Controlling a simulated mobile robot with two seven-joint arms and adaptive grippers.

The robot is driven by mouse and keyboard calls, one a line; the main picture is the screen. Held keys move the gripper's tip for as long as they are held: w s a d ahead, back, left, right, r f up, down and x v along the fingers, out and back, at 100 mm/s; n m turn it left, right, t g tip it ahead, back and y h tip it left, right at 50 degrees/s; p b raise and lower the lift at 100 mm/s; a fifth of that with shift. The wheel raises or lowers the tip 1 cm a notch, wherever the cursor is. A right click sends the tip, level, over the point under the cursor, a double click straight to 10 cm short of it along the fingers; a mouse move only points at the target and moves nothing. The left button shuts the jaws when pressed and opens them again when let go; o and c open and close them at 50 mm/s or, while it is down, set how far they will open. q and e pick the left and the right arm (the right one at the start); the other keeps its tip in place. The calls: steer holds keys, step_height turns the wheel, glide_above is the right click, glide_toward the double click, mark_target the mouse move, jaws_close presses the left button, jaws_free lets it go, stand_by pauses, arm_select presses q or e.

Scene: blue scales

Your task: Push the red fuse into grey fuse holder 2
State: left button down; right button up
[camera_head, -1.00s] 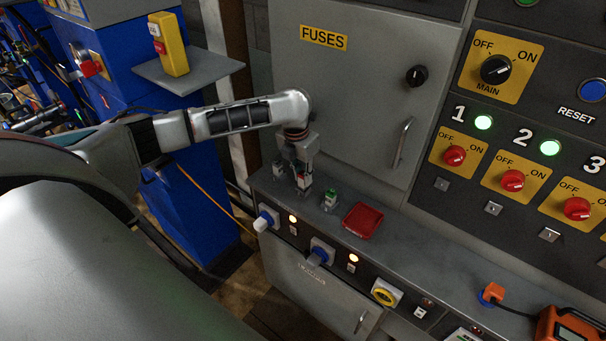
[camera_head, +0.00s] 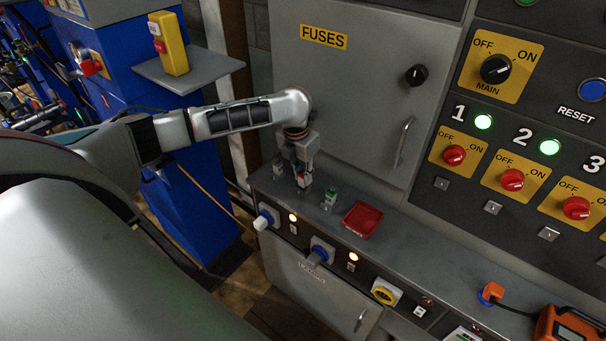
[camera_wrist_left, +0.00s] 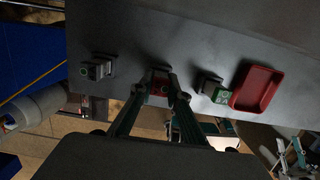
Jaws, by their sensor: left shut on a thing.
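My left gripper (camera_head: 303,180) points down at the grey ledge. It is shut on the red fuse, which shows between its fingertips in the left wrist view (camera_wrist_left: 160,89). The fuse is at the middle position in the row, between a grey holder (camera_head: 279,168) on the left and a holder with a green-topped fuse (camera_head: 330,197) on the right. The fingers hide most of the middle holder, and I cannot tell how deep the red fuse sits. In the left wrist view the left holder (camera_wrist_left: 97,70) and the green-topped fuse (camera_wrist_left: 221,96) flank my fingers.
A red tray (camera_head: 363,221) lies on the ledge to the right of the green-topped fuse. The FUSES cabinet door (camera_head: 350,90) is shut close behind my gripper. The ledge (camera_head: 415,256) is clear right of the tray, up to an orange plug (camera_head: 491,293).

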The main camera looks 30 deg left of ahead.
arm_select(q)
steer(key=shift+f, duration=0.55)
steer(key=c, duration=1.8)
jaws_free()
steer(key=shift+c, duration=0.2)
steer(key=shift+r, duration=0.15)
step_height(320, 180, up, 12)
steer(key=s, duration=0.1)
steer(key=shift+s+f, duration=0.2)
steer(key=shift+s, duration=0.2)
